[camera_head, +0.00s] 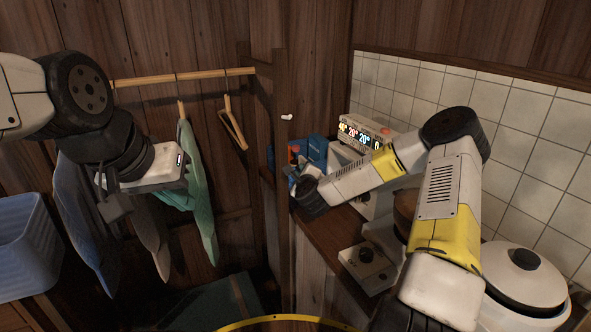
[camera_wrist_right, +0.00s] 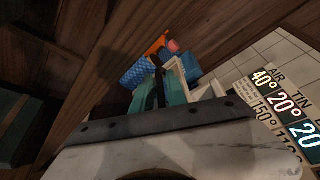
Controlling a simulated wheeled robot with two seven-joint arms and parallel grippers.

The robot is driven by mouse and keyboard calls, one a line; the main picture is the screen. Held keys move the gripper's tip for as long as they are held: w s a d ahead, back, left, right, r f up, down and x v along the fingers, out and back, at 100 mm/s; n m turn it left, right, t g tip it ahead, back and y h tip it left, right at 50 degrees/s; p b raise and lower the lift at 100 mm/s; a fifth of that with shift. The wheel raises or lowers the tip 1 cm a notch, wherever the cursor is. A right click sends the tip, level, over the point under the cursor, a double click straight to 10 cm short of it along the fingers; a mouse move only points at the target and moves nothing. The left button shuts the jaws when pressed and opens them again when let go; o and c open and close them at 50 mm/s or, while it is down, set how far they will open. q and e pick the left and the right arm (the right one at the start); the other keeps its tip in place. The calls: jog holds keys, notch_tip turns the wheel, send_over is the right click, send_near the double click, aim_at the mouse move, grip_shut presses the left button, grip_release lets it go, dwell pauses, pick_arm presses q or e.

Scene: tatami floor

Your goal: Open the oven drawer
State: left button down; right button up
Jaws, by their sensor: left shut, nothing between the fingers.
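A white appliance with a temperature panel (camera_head: 366,134) stands at the back of the counter; its panel also shows large in the right wrist view (camera_wrist_right: 284,108). I cannot make out a drawer or its handle in either view. My right gripper (camera_head: 297,180) is over the counter's far end, left of the panel, beside small blue and red things. My left gripper (camera_head: 112,210) is shut and empty, in front of the hanging clothes, far from the counter.
A white box with a knob (camera_head: 366,266) sits at the counter's front. A lidded white pot (camera_head: 522,275) stands at the right. A wooden post (camera_head: 281,130) rises left of my right gripper. Clothes (camera_head: 202,190) and a blue basket (camera_head: 28,245) are at the left.

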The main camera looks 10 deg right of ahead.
jog(key=v, duration=0.7)
jog(key=shift+s, duration=0.4)
jog(key=shift+r, duration=0.1)
jog(key=shift+c, duration=0.5)
